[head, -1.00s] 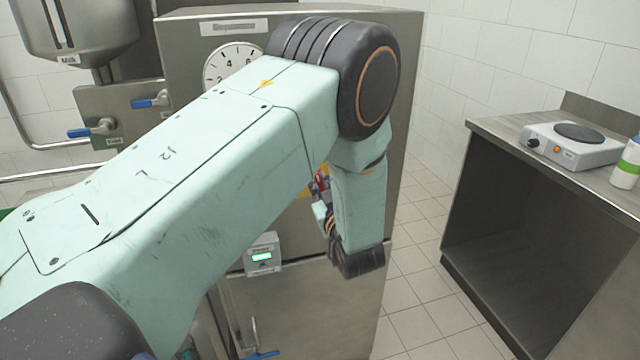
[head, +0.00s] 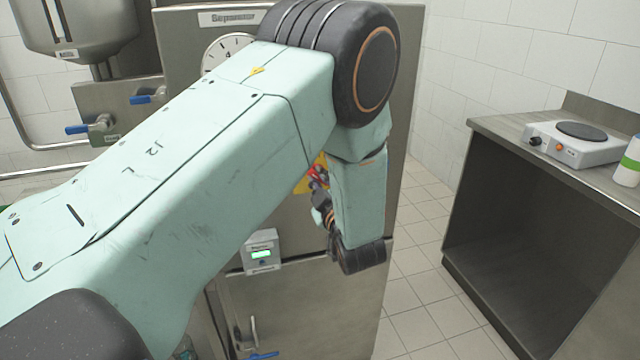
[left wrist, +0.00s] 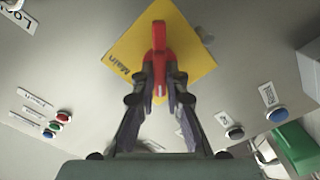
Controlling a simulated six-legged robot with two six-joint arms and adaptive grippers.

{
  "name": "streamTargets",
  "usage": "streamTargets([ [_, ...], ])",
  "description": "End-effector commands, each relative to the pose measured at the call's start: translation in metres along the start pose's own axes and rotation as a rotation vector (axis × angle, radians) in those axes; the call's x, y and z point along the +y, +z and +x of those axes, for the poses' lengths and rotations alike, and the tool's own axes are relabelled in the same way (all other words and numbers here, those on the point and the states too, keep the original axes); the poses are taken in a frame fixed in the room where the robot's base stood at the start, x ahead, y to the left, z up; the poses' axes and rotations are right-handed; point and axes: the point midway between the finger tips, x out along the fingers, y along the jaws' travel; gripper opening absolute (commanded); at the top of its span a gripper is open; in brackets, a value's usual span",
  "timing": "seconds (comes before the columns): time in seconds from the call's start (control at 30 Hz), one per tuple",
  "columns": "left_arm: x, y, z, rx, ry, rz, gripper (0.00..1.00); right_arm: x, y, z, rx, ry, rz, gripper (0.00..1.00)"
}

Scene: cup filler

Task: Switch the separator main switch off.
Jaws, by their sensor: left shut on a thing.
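The separator main switch is a red handle (left wrist: 159,45) on a yellow plate (left wrist: 189,50) marked "Main" in the left wrist view. My left gripper (left wrist: 160,88) is shut on the lower part of the red handle, with a finger on each side of it. The handle points along the line of my fingers, its far end towards the plate's upper corner. In the head view, the yellow plate (head: 302,186) and a bit of red show beside my left wrist; my arm hides most of the switch. My right gripper is in neither view.
The steel separator cabinet (head: 400,130) carries a dial (head: 222,50) and a small display box (head: 262,252). Push buttons (left wrist: 64,117) flank the switch. A steel bench (head: 490,122) with a hot plate (head: 575,145) stands right, across open tiled floor.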

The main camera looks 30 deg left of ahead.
Motion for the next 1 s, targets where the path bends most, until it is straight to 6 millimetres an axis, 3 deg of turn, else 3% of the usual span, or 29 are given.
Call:
streamTargets([
  [0.5, -0.002, 0.001, 0.000, 0.003, 0.003, -0.472, 0.00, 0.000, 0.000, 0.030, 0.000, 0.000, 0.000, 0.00],
  [1.0, -0.002, 0.001, 0.000, 0.002, 0.001, -0.711, 0.00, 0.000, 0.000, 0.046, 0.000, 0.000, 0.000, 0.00],
])
